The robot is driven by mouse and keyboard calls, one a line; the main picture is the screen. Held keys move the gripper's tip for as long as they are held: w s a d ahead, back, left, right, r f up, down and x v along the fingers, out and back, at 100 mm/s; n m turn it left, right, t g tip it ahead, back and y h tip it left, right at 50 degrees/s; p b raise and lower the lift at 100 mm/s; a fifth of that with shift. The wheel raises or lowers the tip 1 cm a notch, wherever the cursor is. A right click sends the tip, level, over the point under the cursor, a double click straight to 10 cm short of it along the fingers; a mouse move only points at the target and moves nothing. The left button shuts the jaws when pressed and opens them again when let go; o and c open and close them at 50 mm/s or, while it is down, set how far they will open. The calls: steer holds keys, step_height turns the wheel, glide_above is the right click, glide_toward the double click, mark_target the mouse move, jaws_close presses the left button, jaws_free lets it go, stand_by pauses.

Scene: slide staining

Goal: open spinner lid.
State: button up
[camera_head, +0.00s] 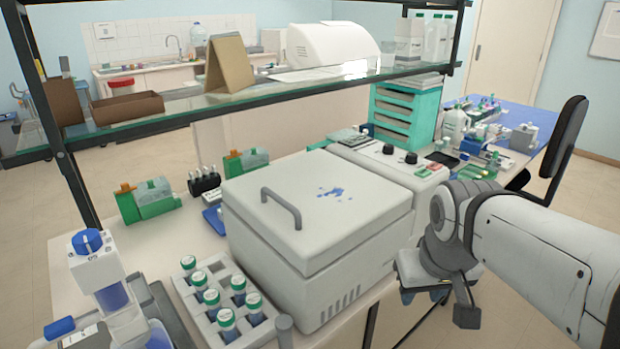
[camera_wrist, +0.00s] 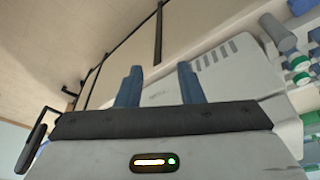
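The spinner (camera_head: 345,288) is a large off-white box in the middle of the bench. Its lid (camera_head: 345,208) lies flat and closed on top, with blue stains near its far edge. A grey bar handle (camera_head: 283,207) stands near the lid's left edge. My gripper (camera_head: 426,295) is to the right of the spinner, in front of the bench, apart from the handle and lower than the lid top. In the wrist view, my gripper (camera_wrist: 158,84) has its two blue fingers apart with nothing between them. The spinner's vented side (camera_wrist: 240,75) shows beyond them; the handle is not visible there.
A rack (camera_head: 205,329) of green-capped bottles stands in front of the spinner. A blue-knobbed dispenser (camera_head: 95,265) is at the left. A glass shelf (camera_head: 290,85) spans above the bench behind the lid. A control panel (camera_head: 385,162) and teal drawers (camera_head: 402,112) stand behind right.

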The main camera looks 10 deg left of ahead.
steer(key=w+a+r+n, duration=0.4)
steer(key=w+a+r, duration=0.3)
steer(key=a, duration=0.3)
steer(key=n+t+y+p, duration=0.1)
steer(key=n+y+p, duration=0.1)
steer(key=n, duration=0.2)
glide_toward(285, 201)
steer(key=x, duration=0.8)
steer(key=shift+s, duration=0.1)
steer(key=shift+c, duration=0.4)
jaws_close()
steer(key=shift+r, duration=0.1)
